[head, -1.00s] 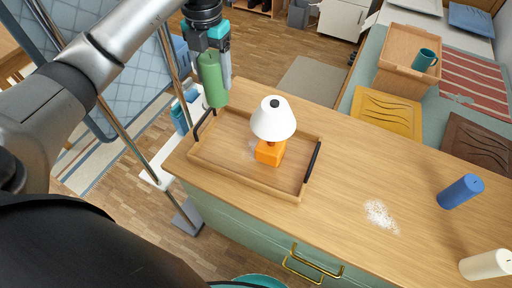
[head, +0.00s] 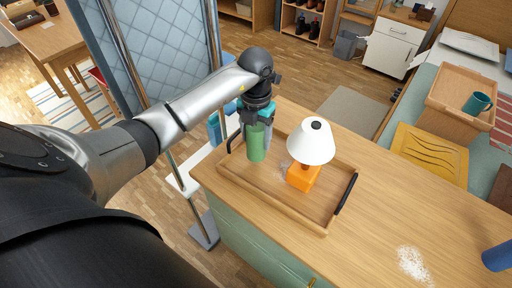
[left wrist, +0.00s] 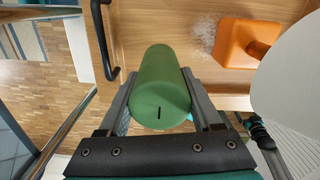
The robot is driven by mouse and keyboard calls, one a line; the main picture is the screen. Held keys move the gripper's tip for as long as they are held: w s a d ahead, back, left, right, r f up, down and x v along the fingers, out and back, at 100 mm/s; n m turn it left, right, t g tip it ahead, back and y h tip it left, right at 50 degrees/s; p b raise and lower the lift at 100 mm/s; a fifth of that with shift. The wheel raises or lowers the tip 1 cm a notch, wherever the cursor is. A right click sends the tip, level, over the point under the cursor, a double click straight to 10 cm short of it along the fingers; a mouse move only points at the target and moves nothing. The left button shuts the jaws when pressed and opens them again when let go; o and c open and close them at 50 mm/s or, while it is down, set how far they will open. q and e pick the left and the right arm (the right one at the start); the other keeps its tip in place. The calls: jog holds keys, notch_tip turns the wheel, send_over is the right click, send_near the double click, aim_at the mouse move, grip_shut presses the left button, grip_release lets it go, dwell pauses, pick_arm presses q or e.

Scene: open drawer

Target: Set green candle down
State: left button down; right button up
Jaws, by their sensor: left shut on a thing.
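The green candle (head: 255,143) is upright in the jaws of my left gripper (head: 260,128), over the left end of the wooden tray (head: 276,201). In the left wrist view the candle (left wrist: 160,85) lies between the two fingers (left wrist: 162,100), with its wick end toward the camera. I cannot tell whether its base touches the tray floor. A lamp with a white shade (head: 311,142) and an orange base (head: 303,177) stands in the tray, right of the candle.
The tray has black handles (head: 347,193) at its ends and sits on a wooden counter (head: 370,235). A white powder patch (head: 412,264) and a blue candle (head: 497,256) are at the right. The counter between tray and powder is clear.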

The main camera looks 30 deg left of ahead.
aim_at(256, 126)
pick_arm(q)
jog(key=shift+f+b, duration=0.35)
jog(key=shift+f, duration=1.6)
jog(key=shift+f, duration=0.2)
jog(key=shift+c, duration=0.3)
grip_release()
notch_tip(256, 126, up, 12)
jog(key=shift+r+p, duration=0.2)
jog(key=shift+p, duration=0.95)
